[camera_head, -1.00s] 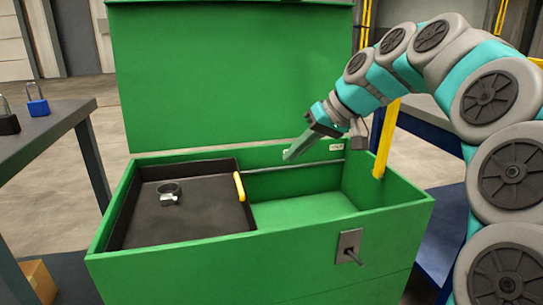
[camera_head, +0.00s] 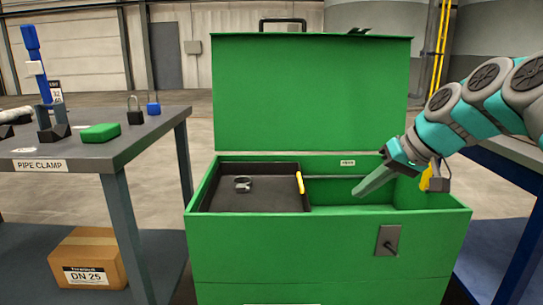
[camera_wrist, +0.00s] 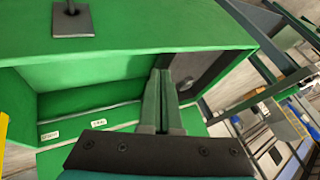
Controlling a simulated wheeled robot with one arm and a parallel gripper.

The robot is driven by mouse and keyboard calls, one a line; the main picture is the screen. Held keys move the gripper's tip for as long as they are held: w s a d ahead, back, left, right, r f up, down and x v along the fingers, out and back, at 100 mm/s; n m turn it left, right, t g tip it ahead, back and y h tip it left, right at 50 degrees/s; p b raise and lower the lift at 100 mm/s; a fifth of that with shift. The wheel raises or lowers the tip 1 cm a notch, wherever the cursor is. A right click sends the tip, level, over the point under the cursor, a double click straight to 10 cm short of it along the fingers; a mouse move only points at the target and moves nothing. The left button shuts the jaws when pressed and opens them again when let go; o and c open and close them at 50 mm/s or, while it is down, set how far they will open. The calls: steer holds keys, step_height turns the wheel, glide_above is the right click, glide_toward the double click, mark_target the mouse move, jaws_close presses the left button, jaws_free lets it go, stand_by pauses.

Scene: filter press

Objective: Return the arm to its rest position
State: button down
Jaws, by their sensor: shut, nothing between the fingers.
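My gripper (camera_head: 372,180) is shut and empty. Its tip points down and left over the open right part of a green chest (camera_head: 330,245). In the wrist view my shut fingers (camera_wrist: 163,95) lie side by side, pointing toward the chest's inside. My arm reaches in from the right edge of the head view.
The chest lid (camera_head: 310,95) stands open behind. A dark tray (camera_head: 265,200) in the chest holds a metal clamp (camera_head: 242,183). A workbench (camera_head: 150,135) with padlocks and a green case (camera_head: 100,132) is at left. A blue-legged table (camera_head: 515,160) is at right; a box (camera_head: 88,258) sits below the bench.

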steer(key=s+a+f+g+h+p, duration=0.2)
steer(key=s+a+f+g, duration=0.3)
steer(key=s, duration=0.6)
steer(key=s+a+f+h+p, duration=0.2)
steer(key=s+f+p, duration=0.1)
steer(key=s+f, duration=0.6)
steer(key=s+d+f+g+h, duration=0.1)
steer(key=s+f, duration=0.1)
steer(key=s, duration=0.4)
steer(key=s+d+f+m+h+p, duration=0.1)
steer(key=s+d+f, duration=0.1)
steer(key=s, duration=0.4)
steer(key=shift+d+f+g, duration=0.15)
steer(key=shift+f+g, duration=0.1)
steer(key=shift+g, duration=0.15)
